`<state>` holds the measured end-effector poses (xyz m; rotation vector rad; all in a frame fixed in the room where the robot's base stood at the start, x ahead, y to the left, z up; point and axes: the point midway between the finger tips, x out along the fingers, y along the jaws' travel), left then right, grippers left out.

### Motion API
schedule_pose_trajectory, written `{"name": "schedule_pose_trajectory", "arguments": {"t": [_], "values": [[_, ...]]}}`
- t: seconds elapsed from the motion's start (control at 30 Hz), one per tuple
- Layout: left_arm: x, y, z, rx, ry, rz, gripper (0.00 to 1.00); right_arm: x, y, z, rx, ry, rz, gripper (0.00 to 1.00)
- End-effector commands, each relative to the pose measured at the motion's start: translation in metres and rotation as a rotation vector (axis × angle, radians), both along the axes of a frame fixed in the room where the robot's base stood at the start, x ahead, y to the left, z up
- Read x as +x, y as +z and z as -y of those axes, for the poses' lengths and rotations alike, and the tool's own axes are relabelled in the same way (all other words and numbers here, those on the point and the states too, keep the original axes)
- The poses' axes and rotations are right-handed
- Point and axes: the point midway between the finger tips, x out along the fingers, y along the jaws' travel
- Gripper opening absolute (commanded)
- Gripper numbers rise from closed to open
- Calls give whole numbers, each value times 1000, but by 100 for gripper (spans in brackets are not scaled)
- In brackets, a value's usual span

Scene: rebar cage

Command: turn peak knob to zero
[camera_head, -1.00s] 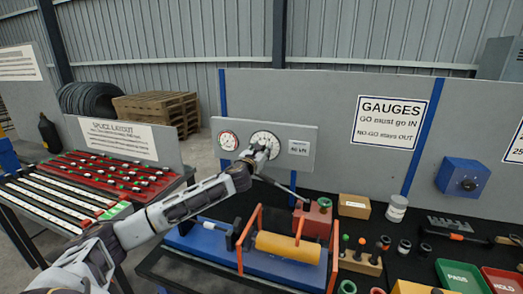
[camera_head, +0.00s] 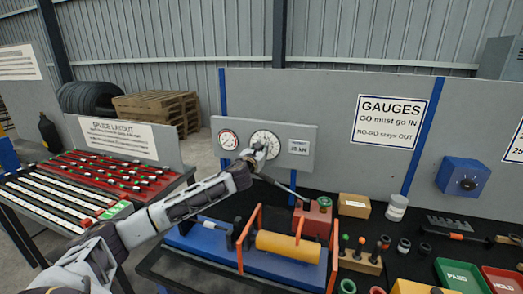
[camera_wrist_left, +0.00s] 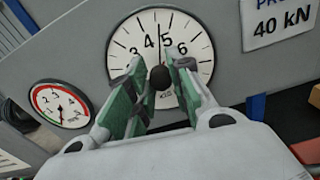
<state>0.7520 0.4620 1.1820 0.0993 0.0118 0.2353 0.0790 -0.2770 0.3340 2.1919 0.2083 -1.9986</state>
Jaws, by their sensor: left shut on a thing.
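The large white gauge (camera_head: 265,140) is on a grey upright panel. In the left wrist view its dial (camera_wrist_left: 190,30) shows numbers 3 to 6, and a dark needle points up between 4 and 5. The dark round peak knob (camera_wrist_left: 160,77) is at the dial's middle. My left gripper (camera_head: 258,155) is in front of the lower part of this gauge. In the wrist view the green-padded fingers of my left gripper (camera_wrist_left: 158,80) are on both sides of the knob, shut on it. They hide the lower dial. My right gripper is out of view.
A smaller red-rimmed gauge (camera_head: 228,140) is left of the large one, and a 40 kN label (camera_head: 299,147) is right of it. Below stand an orange frame (camera_head: 240,255) with a yellow cylinder (camera_head: 288,247) and a red block (camera_head: 312,219).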

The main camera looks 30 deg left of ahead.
Motion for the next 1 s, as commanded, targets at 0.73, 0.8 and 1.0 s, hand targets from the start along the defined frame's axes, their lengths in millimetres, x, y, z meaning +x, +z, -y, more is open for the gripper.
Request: {"name": "schedule_pose_trajectory", "arguments": {"t": [0.73,0.8,1.0], "values": [[0,0,-1,-361,0,85,0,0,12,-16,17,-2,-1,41],[0,0,-1,-420,0,100,0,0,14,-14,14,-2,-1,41],[0,-1,-1,-596,1,141,0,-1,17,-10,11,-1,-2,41]]}}
